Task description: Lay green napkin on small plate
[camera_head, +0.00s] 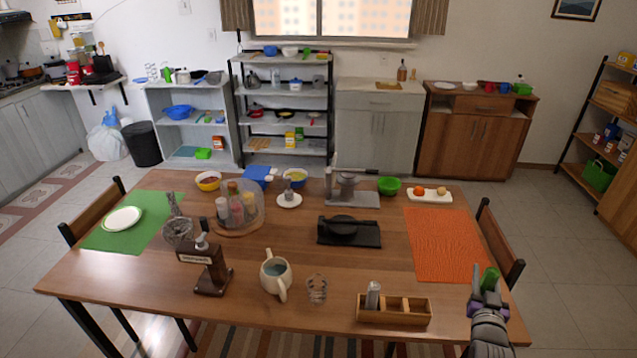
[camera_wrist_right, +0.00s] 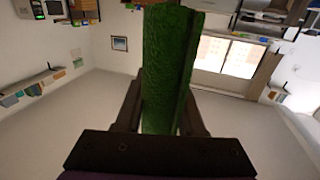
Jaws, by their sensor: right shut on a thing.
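My right gripper (camera_head: 488,296) is at the right front of the table, near the front corner of the orange mat. It is shut on the green napkin (camera_head: 490,278), which stands up from the fingers as a rolled or folded piece. In the right wrist view the napkin (camera_wrist_right: 168,65) is upright between the fingers (camera_wrist_right: 163,110). A white plate (camera_head: 123,219) lies on the green mat at the far left of the table, well away from the gripper. A smaller white dish (camera_head: 289,201) near the back middle has a small object on it. My left gripper is not in view.
An orange mat (camera_head: 445,245) covers the table's right side. The green mat (camera_head: 150,235) has bare room.

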